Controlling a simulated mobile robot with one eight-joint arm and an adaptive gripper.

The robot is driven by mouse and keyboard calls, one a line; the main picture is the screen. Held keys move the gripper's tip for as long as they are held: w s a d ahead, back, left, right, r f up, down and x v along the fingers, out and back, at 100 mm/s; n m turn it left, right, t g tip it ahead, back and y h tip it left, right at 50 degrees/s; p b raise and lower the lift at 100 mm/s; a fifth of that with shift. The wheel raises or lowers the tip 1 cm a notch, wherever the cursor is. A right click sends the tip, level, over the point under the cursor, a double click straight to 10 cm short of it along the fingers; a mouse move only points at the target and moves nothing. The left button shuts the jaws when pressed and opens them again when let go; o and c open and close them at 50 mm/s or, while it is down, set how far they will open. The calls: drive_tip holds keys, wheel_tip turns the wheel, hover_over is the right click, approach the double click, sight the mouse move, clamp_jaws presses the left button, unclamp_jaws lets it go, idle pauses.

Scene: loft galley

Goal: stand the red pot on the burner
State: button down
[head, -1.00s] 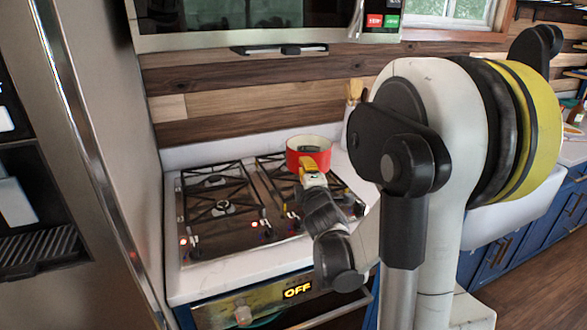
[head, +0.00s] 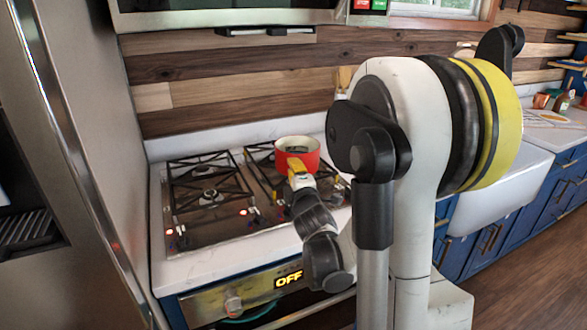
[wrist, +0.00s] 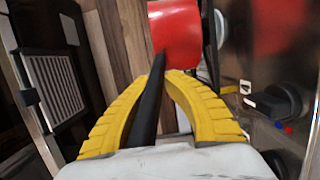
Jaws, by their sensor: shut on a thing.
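The red pot (head: 303,160), pale inside, is upright in the head view, over the right part of the stove top. My gripper (head: 297,176) is in front of it. In the wrist view, the yellow fingers of my gripper (wrist: 163,80) are shut on the pot's dark handle (wrist: 150,100), and the red pot wall (wrist: 176,32) is beyond them. The stove has a left burner (head: 209,197) under a black grate and a right grate (head: 262,165) partly hidden by the pot and arm. I cannot tell whether the pot touches the grate.
A tall steel fridge (head: 75,130) stands close at the left. A wooden wall (head: 230,85) rises behind the stove, with a steel hood or microwave (head: 220,15) above. A white sink (head: 500,195) and blue cabinets (head: 490,240) lie to the right. The left grate is clear.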

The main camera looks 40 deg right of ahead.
drive_tip(key=shift+f+b, duration=0.4)
drive_tip(key=shift+b, duration=0.05)
drive_tip(key=c, duration=1.4)
unclamp_jaws()
drive_tip(key=shift+c, duration=0.2)
drive_tip(key=shift+s, duration=0.1)
drive_tip(key=v, duration=1.2)
